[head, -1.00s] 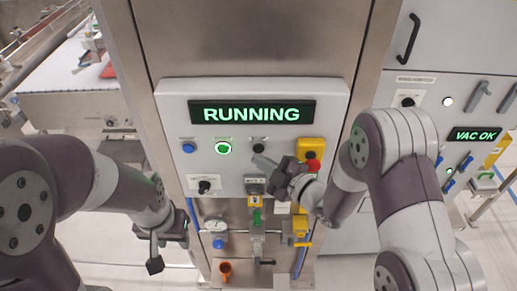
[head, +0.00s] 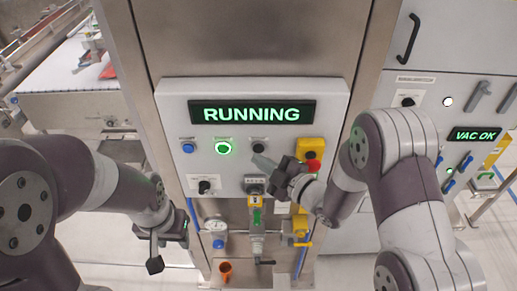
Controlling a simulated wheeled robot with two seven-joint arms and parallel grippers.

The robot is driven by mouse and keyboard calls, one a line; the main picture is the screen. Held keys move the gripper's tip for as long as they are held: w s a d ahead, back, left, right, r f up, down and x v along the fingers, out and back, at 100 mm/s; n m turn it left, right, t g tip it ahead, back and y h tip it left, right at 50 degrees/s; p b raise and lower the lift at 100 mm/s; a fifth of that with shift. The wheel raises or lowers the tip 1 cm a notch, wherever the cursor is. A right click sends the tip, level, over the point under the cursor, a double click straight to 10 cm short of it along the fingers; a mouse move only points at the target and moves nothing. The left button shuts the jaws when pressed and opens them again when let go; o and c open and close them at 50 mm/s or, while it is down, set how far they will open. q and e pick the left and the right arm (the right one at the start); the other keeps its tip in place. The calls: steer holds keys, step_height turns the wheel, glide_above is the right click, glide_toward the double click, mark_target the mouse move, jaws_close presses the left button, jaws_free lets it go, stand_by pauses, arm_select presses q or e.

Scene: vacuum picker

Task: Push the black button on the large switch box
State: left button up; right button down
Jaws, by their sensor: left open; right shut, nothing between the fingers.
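The large switch box (head: 172,101) is a light grey panel on a steel column. Its display (head: 252,112) reads RUNNING in green. Below the display are a blue button (head: 188,147), a lit green button (head: 223,147) and the black button (head: 259,144). My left gripper (head: 168,246) is open and empty, low and left of the box.
A red emergency button (head: 313,166) on a yellow housing (head: 312,147) sits right of my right gripper. A black knob (head: 204,186) is at the lower left of the box. Valves and a gauge (head: 215,226) are below. A cabinet with a VAC OK display (head: 475,134) stands right.

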steer(key=shift+w, duration=0.45)
steer(key=shift+w+b, duration=0.3)
steer(key=shift+b, duration=0.15)
stand_by(0.7)
steer(key=shift+s, duration=0.75)
steer(key=shift+s, duration=0.1)
